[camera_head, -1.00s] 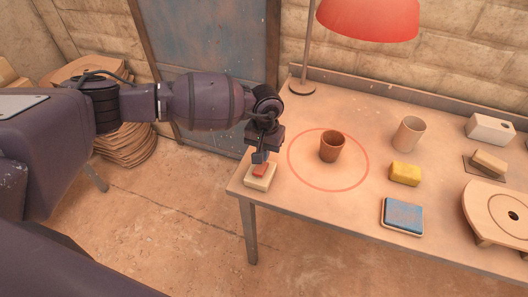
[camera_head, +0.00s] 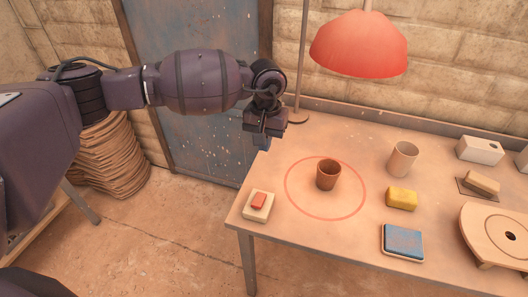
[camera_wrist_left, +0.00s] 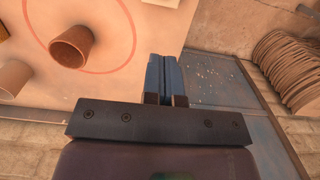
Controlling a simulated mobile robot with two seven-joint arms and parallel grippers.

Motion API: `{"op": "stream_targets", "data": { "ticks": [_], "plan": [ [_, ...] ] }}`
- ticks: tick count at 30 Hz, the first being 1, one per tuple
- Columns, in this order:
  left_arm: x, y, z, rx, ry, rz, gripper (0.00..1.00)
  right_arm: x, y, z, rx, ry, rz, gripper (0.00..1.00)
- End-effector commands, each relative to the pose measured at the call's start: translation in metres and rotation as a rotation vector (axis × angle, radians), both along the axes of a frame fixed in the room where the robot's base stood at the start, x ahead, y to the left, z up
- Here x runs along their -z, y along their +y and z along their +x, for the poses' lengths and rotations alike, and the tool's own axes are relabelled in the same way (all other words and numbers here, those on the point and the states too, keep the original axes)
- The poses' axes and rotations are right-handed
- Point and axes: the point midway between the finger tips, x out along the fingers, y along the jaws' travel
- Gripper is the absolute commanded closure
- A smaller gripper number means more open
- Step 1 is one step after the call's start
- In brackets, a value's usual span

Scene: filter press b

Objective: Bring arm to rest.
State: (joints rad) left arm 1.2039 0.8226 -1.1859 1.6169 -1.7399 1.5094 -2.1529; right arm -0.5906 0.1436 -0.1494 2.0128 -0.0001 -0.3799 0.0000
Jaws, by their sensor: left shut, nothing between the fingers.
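My left arm comes in from the left in the head view. Its gripper (camera_head: 262,143) hangs above the table's left back edge, apart from everything. In the left wrist view the two fingers (camera_wrist_left: 166,78) are together, with nothing between them. A small cream block with a red button on top (camera_head: 258,202) sits at the table's front left corner, clear of the gripper. My right gripper is not in view.
The table (camera_head: 330,235) holds a brown cup (camera_head: 328,174) inside a red ring, a pale cup (camera_head: 402,159), a yellow sponge (camera_head: 401,198), a blue pad (camera_head: 403,242) and a round wooden disc (camera_head: 495,236). A red lamp (camera_head: 358,45) hangs over the back.

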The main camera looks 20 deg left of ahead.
Motion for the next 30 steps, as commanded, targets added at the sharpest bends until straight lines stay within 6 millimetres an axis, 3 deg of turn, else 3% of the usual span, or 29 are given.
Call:
{"op": "stream_targets", "data": {
  "ticks": [19,23,27,30],
  "plan": [
    [0.004,-0.007,-0.006,-0.019,0.020,-0.033,1.00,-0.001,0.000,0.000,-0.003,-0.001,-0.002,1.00],
    [0.026,-0.035,-0.030,-0.114,0.104,-0.171,1.00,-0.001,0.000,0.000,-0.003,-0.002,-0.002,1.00],
    [0.046,-0.082,-0.070,-0.314,0.280,-0.399,1.00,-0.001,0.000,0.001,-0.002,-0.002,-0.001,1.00],
    [0.051,-0.112,-0.095,-0.485,0.433,-0.552,1.00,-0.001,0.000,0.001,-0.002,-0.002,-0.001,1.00]
  ]
}}
